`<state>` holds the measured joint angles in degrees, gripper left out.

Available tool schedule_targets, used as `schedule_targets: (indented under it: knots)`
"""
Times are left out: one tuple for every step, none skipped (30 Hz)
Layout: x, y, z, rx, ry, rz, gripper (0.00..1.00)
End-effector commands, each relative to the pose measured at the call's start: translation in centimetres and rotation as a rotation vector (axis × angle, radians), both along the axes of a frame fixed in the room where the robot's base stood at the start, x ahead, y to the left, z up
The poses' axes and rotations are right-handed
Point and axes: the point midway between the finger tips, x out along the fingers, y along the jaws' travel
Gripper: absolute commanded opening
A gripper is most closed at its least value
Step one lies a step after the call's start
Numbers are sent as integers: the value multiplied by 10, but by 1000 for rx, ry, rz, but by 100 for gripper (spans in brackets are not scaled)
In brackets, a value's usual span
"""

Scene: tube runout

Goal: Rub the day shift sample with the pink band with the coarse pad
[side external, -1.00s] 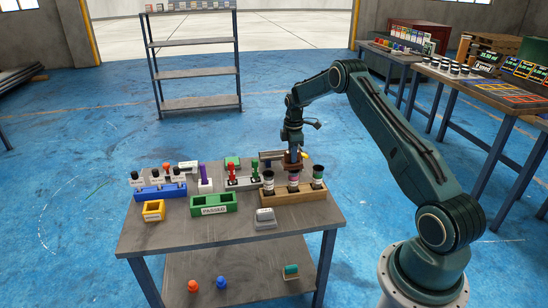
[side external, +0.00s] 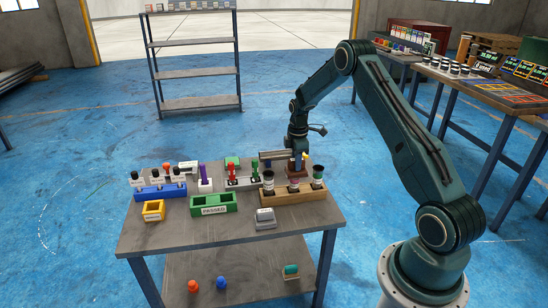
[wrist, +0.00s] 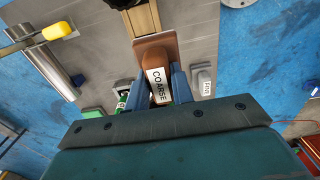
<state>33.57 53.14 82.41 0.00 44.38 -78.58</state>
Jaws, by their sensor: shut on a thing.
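My gripper (side external: 298,157) is shut on the brown coarse pad (side external: 297,170), at the back edge of the wooden rack. In the wrist view the pad (wrist: 153,52) sits between the blue fingers, with its COARSE label facing the camera. The wooden rack (side external: 300,196) holds three upright samples. The middle one, the pink-banded sample (side external: 293,184), stands just in front of the pad and is partly hard to make out; whether they touch I cannot tell. A dark-capped sample (side external: 268,182) is to its left, a green-banded sample (side external: 318,178) to its right. Shift labels are unreadable.
A grey pad (side external: 265,218) lies in front of the rack; the wrist view shows a grey labelled pad (wrist: 202,82). A green PASSED tray (side external: 214,204), yellow bin (side external: 153,211) and blue rack (side external: 160,192) are left.

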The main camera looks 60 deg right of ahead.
Motion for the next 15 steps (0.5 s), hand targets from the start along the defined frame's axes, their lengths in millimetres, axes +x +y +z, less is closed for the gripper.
schedule_targets:
  knots:
    - [-3,3,-1,4,5,1,2]
    - [-5,5,-2,4,6,1,2]
    - [-6,6,-2,4,6,1,2]
    - [-7,7,-1,4,5,1,2]
    - [-8,8,-2,4,5,1,2]
    - [-6,6,-3,2,4,0,2]
    - [-4,4,-3,2,4,0,2]
    - [-3,3,-4,2,4,0,2]
    - [-1,1,-4,3,3,0,2]
    - [0,0,-5,2,4,0,2]
    - [1,-1,-5,3,3,0,2]
    - [3,-3,-5,2,2,0,2]
    - [4,-4,-4,1,1,0,2]
    - [5,-5,-5,3,3,0,2]
    - [7,-7,-3,1,1,0,2]
